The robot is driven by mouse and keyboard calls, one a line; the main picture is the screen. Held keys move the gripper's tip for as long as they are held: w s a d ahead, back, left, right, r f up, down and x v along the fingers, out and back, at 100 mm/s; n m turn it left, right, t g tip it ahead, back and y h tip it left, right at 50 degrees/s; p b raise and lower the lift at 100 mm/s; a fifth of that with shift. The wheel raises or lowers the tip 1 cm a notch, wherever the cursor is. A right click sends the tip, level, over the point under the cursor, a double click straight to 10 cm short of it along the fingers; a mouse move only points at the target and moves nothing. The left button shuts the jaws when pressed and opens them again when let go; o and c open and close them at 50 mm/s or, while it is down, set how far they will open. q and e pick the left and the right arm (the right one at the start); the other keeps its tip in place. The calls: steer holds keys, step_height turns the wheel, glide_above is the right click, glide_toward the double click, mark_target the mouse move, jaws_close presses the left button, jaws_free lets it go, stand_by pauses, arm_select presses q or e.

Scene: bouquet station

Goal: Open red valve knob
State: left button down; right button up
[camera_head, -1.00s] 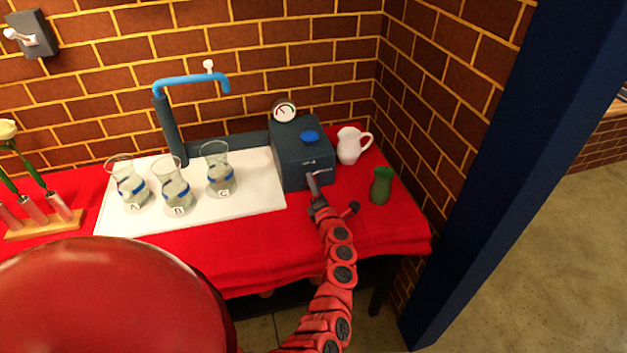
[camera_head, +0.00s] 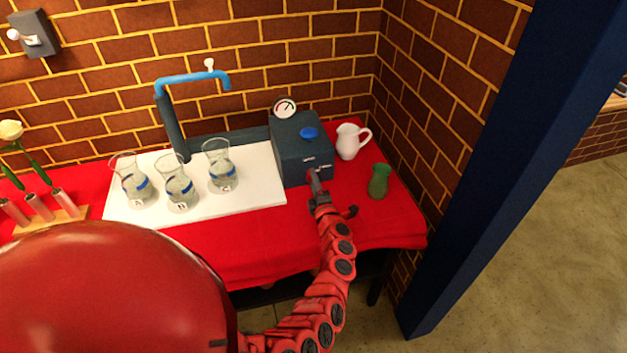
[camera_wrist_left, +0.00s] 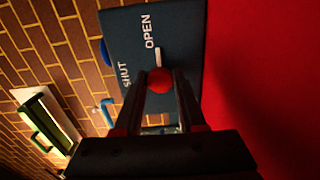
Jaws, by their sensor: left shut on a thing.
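The round red valve knob (camera_wrist_left: 159,77) sits in front of this face, between my fingers. My left gripper (camera_head: 314,178) is at the front of the box, shut on the knob; its fingers show in the wrist view (camera_wrist_left: 160,92). My right gripper is not in view.
A pressure gauge (camera_head: 284,107) stands behind the box. A white pitcher (camera_head: 348,142) and green vase (camera_head: 379,181) are to its right. Several glass vases with water stand on the white board (camera_head: 255,194), below the blue spout (camera_head: 192,78). A blue pillar (camera_head: 485,150) borders the table's right.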

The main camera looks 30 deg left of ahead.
arm_select(q)
steer(key=c, duration=0.5)
jaws_free()
steer(key=b+v, duration=0.2)
steer(key=v, duration=1.5)
steer(key=shift+s+d, duration=0.15)
steer(key=shift+s, duration=0.1)
